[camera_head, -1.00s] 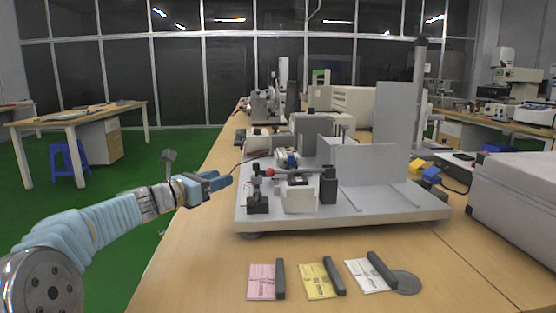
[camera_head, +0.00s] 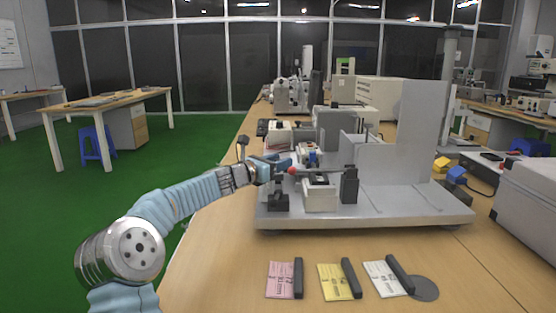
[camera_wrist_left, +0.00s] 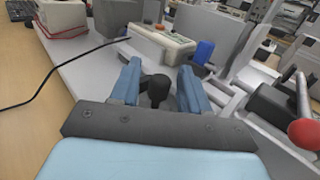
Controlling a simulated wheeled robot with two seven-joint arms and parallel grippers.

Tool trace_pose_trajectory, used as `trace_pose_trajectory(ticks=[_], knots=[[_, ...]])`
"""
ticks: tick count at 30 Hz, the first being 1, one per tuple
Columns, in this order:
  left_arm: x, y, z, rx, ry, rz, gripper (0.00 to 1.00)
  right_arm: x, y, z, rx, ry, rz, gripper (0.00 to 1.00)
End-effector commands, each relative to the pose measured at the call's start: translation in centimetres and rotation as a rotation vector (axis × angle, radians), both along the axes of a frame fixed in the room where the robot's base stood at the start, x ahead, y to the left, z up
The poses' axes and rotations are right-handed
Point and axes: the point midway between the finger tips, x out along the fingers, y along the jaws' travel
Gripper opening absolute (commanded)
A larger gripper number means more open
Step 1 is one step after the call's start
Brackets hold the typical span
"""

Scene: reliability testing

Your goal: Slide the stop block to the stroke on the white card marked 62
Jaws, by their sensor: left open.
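The white card (camera_head: 382,279) lies at the table's front, right of a yellow card (camera_head: 336,283) and a pink card (camera_head: 281,281); its print is too small to read. A dark bar (camera_head: 399,274) lies along its right edge. On the grey rig (camera_head: 415,215) stand a dark block (camera_head: 349,187) and a white block (camera_head: 320,198); I cannot tell which part is the stop block. My left gripper (camera_head: 284,164) is open at the rig's left, near a red ball (camera_head: 292,171). In the left wrist view, a dark knob (camera_wrist_left: 157,86) appears between its fingers (camera_wrist_left: 160,88). My right gripper is not in view.
The red ball (camera_wrist_left: 304,134) on its lever is right of the fingers in the left wrist view. A black cable (camera_wrist_left: 55,72) runs at left. A tall grey plate (camera_head: 421,130) rises on the rig. A grey case (camera_head: 530,200) stands at right.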

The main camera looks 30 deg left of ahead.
Motion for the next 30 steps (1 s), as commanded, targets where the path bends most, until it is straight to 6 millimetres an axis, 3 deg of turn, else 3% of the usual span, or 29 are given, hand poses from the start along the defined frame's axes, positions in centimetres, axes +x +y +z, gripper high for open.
trace_pose_trajectory(ticks=[6,15,30], knots=[[0.0,0.0,0.0,0.000,0.000,0.000,0.46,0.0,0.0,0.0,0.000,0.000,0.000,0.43],[0.0,0.0,0.0,0.000,0.000,0.000,0.00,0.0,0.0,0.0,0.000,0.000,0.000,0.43],[-0.7,-0.5,0.0,0.001,-0.001,-0.001,0.00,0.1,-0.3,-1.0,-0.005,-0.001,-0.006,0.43]])
